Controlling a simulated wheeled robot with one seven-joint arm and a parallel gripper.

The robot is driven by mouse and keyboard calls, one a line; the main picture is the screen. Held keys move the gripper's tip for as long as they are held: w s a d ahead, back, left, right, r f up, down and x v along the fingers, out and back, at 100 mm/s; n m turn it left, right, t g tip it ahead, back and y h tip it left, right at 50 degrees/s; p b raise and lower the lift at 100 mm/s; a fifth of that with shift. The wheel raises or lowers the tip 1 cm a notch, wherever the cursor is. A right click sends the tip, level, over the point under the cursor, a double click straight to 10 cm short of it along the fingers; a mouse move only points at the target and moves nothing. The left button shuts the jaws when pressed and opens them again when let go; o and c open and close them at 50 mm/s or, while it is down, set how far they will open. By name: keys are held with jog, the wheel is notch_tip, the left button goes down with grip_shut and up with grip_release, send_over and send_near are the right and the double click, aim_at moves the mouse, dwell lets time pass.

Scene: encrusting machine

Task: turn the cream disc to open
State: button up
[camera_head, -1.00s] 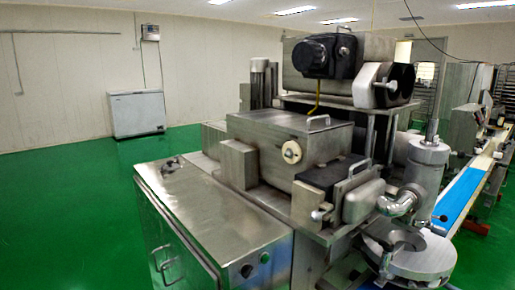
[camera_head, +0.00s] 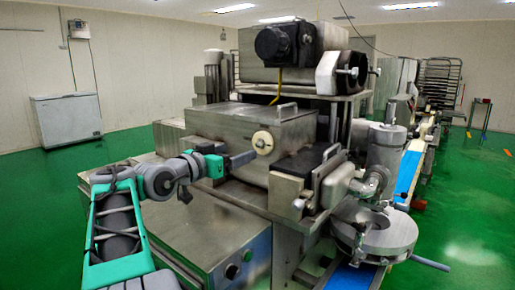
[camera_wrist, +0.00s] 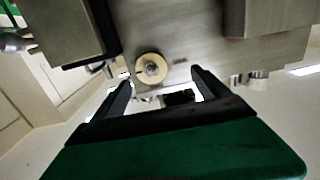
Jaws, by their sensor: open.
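The cream disc (camera_head: 263,142) is a round knob with a metal centre on the side wall of the steel machine box (camera_head: 225,122). In the wrist view the cream disc (camera_wrist: 139,71) shows whole, beyond the fingertips and slightly left of the middle between them. My gripper (camera_head: 250,156) reaches in from the left, its tips close to the disc's lower left side in the head view. In the wrist view my gripper (camera_wrist: 161,78) is open, with two dark fingers spread and nothing between them. I cannot tell whether the tips touch the machine.
A black-lidded steel box with a handle (camera_head: 300,165) stands right of the disc. A black motor housing (camera_head: 275,42) sits above. The steel cabinet top (camera_head: 215,215) lies under my arm. A white chest freezer (camera_head: 67,118) stands far left, with clear green floor before it.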

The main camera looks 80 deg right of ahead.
aim_at(261, 141)
jog(key=shift+m+g, duration=0.3)
jog(key=shift+g, duration=0.2)
jog(key=x, duration=0.3)
jog(key=s+p+x, duration=0.1)
jog(key=x, duration=0.1)
jog(key=r+p+x, duration=0.1)
jog(key=x, duration=0.2)
jog(key=shift+s, duration=0.4)
jog(key=c, duration=1.4)
